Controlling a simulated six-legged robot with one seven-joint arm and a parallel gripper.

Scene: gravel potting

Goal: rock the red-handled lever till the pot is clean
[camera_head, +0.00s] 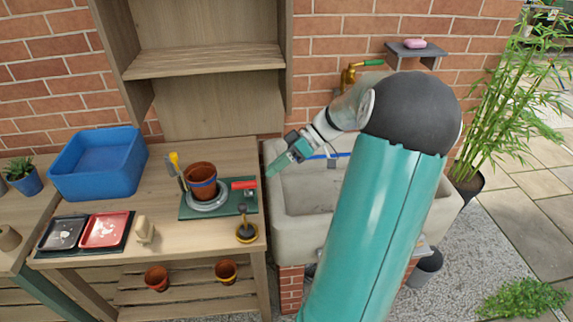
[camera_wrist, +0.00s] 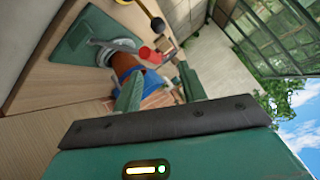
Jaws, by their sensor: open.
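A terracotta pot (camera_head: 201,173) with a dark band stands upright on a grey ring (camera_head: 208,203) on a green base plate (camera_head: 188,212). The red lever handle (camera_head: 244,185) sticks out on the pot's right side. In the wrist view the pot (camera_wrist: 124,64) and the red handle (camera_wrist: 149,54) lie beyond my fingers. My gripper (camera_head: 272,170) is to the right of the handle and above it, near the bench's right edge. In the wrist view its fingers (camera_wrist: 160,72) stand apart with nothing held. I cannot see whether the pot is dirty inside.
A blue tub (camera_head: 98,165) stands at the bench's back left. Black and red trays (camera_head: 104,229) lie at the front left. A sink (camera_head: 300,205) lies under my arm. Pots (camera_head: 226,271) sit on the lower shelf.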

